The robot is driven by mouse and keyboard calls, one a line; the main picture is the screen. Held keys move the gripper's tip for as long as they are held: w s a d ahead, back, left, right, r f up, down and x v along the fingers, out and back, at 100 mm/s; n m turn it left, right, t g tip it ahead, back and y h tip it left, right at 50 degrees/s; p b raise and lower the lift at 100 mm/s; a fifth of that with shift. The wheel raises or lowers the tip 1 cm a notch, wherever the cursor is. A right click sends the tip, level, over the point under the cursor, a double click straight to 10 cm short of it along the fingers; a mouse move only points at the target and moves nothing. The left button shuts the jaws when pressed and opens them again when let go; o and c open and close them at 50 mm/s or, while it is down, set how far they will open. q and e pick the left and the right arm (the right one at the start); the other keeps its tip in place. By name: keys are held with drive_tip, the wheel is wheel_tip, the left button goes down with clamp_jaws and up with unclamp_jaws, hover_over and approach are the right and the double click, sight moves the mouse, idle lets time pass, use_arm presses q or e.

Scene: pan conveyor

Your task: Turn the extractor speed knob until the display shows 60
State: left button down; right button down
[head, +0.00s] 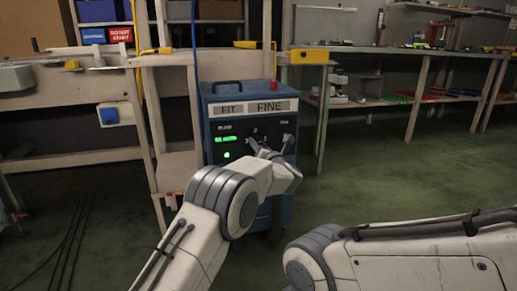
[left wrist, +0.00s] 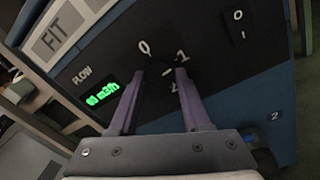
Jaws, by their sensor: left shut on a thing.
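The blue extractor (head: 250,95) stands upright on the floor, with "FIT" and "FINE" labels above a black panel. My left gripper (head: 262,146) is at this panel. In the left wrist view the purple fingers of my left gripper (left wrist: 160,75) are shut on the dark speed knob (left wrist: 161,82), which barely shows against the panel. Marks 0, 1 and 2 surround the knob. The green display (left wrist: 102,93), beside the word "FLOW", is tilted and its digits are too blurred to read surely. My right gripper is out of view.
A switch (left wrist: 236,28) marked 0 and 1 sits on the same panel. A wooden bench (head: 150,62) stands left of the extractor, and shelves (head: 410,50) with tools stand at the right. The green floor (head: 370,175) between is clear.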

use_arm(q)
drive_tip(key=shift+f, duration=0.15)
drive_tip(key=shift+c, duration=1.8)
unclamp_jaws()
drive_tip(key=p+v, duration=0.4)
drive_tip(key=v, duration=0.6)
drive_tip(key=shift+s, duration=0.3)
